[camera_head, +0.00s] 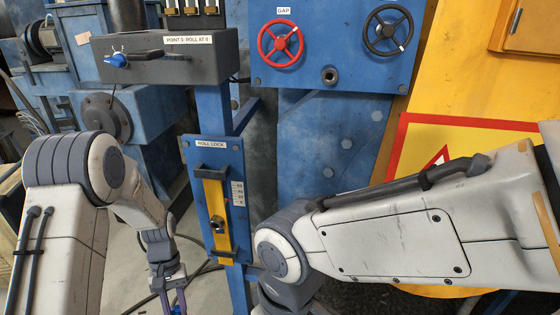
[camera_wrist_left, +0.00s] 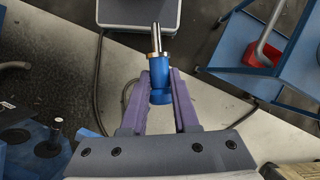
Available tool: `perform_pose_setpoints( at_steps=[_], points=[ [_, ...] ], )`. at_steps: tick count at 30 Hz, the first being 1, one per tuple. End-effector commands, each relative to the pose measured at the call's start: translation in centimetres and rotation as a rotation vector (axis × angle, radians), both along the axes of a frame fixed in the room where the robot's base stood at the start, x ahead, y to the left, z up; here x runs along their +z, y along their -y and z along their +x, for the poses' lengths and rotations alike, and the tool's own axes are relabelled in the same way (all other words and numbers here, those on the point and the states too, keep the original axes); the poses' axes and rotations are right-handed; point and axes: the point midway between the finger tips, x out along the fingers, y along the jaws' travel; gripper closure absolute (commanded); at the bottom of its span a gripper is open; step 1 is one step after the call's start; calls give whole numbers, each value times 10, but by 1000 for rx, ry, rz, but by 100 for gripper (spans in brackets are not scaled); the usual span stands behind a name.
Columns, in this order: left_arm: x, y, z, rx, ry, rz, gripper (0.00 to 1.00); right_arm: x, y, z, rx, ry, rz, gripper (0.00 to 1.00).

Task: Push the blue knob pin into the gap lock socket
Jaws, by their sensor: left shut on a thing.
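In the left wrist view the blue knob pin (camera_wrist_left: 160,74) stands between the purple fingers of my left gripper (camera_wrist_left: 160,90), which is shut on its blue knob. Its bare metal shaft points away from the gripper. In the head view my left gripper (camera_head: 178,304) hangs low at the bottom edge, and the pin cannot be made out there. A dark round socket (camera_head: 329,75) sits on the blue panel labelled GAP (camera_head: 345,60), below and between two handwheels. The gripper is well below and left of it. My right gripper is out of view.
A red handwheel (camera_head: 281,44) and a black handwheel (camera_head: 388,30) stick out from the GAP panel. A ROLL LOCK panel (camera_head: 229,165) with a yellow slide stands below it. A grey box (camera_head: 165,57) with a blue knob is at upper left. My right forearm crosses the lower right.

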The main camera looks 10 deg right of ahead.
Motion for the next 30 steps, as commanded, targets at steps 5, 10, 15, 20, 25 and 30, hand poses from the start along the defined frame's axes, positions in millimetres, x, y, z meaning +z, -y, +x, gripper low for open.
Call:
perform_pose_setpoints(
  at_steps=[5,10,15,20,25,30],
  points=[
    [42,50,-2,349,-34,115,100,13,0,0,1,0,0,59],
    [84,102,-4,736,-148,256,100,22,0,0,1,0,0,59],
    [138,157,-3,1146,-377,403,100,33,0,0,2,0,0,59],
    [208,211,-2,1560,-771,502,100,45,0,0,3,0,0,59],
    [281,257,-2,1843,-1226,475,100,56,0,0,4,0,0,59],
    [358,291,-2,1966,-1628,348,100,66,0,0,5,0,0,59]
  ],
)
